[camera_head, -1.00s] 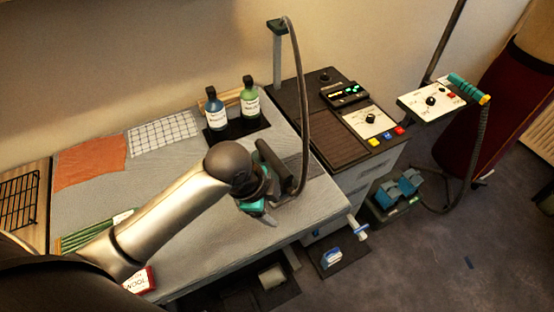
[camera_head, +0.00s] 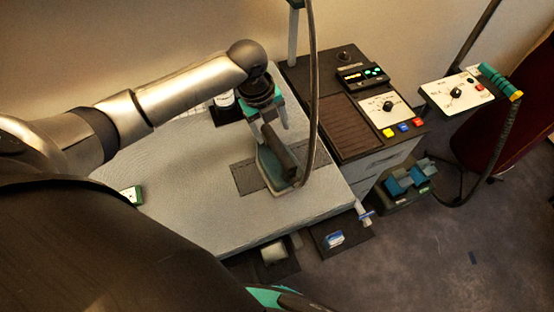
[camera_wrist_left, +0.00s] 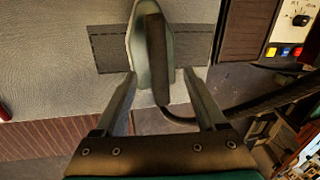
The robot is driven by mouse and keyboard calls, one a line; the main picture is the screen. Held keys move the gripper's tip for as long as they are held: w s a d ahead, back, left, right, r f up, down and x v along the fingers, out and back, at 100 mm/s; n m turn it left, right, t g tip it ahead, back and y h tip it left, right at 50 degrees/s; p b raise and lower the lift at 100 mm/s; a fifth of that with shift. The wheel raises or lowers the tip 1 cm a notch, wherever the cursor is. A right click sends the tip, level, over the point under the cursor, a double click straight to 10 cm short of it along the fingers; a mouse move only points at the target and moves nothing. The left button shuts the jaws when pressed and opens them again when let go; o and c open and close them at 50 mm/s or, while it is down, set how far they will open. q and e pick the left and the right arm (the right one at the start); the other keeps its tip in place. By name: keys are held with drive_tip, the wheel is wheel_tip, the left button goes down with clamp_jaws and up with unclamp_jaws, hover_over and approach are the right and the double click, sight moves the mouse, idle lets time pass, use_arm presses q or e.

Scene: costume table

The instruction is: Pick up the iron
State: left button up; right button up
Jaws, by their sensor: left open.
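The iron (camera_head: 272,174), with a dark handle and grey-green body, rests on a dark mat (camera_head: 243,180) on the grey board. It also shows in the left wrist view (camera_wrist_left: 137,42). My left gripper (camera_head: 268,121) is open at the iron's far end in the head view. In the wrist view its fingers (camera_wrist_left: 160,75) stand on either side of the handle's near end, with gaps on both sides. I cannot tell how far above the handle they are. A teal and black part at the bottom edge of the head view appears to be my right gripper (camera_head: 275,297), mostly cut off.
A dark hose (camera_head: 313,90) runs from the iron up past a post. A control unit (camera_head: 345,125) with coloured buttons stands right of the board. The board's front (camera_head: 215,225) is clear.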

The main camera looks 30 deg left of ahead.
sight(276, 141)
use_arm(q)
drive_tip(key=shift+w+d+f, duration=0.1)
drive_tip(key=shift+w+f, duration=0.1)
drive_tip(key=shift+f, duration=1.1)
drive_tip(key=shift+w+d+f, duration=0.15)
drive_tip(key=shift+f, duration=1.15)
drive_tip(key=shift+w+d+f, duration=0.1)
drive_tip(key=shift+w+f, duration=0.1)
drive_tip(key=shift+f, duration=1.1)
clamp_jaws()
drive_tip(key=shift+w+r, duration=0.15)
